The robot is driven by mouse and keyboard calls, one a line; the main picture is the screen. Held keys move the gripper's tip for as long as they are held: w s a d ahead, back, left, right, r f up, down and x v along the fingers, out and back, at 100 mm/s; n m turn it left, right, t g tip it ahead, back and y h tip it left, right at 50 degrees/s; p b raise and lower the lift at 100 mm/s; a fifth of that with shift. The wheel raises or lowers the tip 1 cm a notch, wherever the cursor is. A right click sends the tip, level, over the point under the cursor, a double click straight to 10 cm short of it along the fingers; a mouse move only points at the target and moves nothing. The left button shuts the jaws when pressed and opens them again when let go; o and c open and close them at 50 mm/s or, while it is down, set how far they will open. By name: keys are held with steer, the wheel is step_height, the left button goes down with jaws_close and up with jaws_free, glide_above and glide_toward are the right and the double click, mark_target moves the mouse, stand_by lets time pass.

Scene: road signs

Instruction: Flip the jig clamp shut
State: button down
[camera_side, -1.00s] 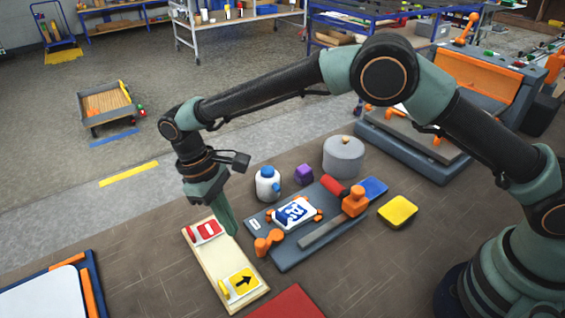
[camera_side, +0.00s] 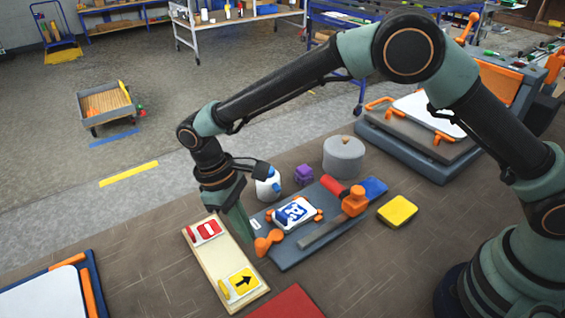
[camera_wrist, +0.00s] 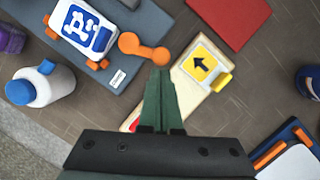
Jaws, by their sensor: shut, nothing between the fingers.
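The jig is a blue-grey board (camera_side: 290,258) on the table, with a white sign plate with a blue print (camera_side: 295,213) held between small orange blocks. The orange clamp lever (camera_side: 268,242) lies at the board's near left corner, swung out away from the sign plate. It also shows in the wrist view (camera_wrist: 143,48). My gripper (camera_side: 248,238) is shut and empty, pointing down just left of the lever. In the wrist view its fingertips (camera_wrist: 160,72) are right beside the lever's outer end; I cannot tell whether they touch.
A wooden tray (camera_side: 230,270) with red and yellow sign tiles lies left of the jig. A yellow pad (camera_side: 398,211) lies right.

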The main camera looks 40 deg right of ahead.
steer(key=shift+s+n, duration=0.55)
steer(key=shift+n, duration=0.45)
steer(key=shift+s+n, duration=0.35)
steer(key=shift+n, duration=0.15)
steer(key=shift+s+d, duration=0.35)
steer(key=shift+s, duration=0.3)
steer(key=shift+s+d, duration=0.3)
steer(key=shift+s, duration=0.3)
steer(key=shift+s+d, duration=0.8)
steer(key=shift+d, duration=0.35)
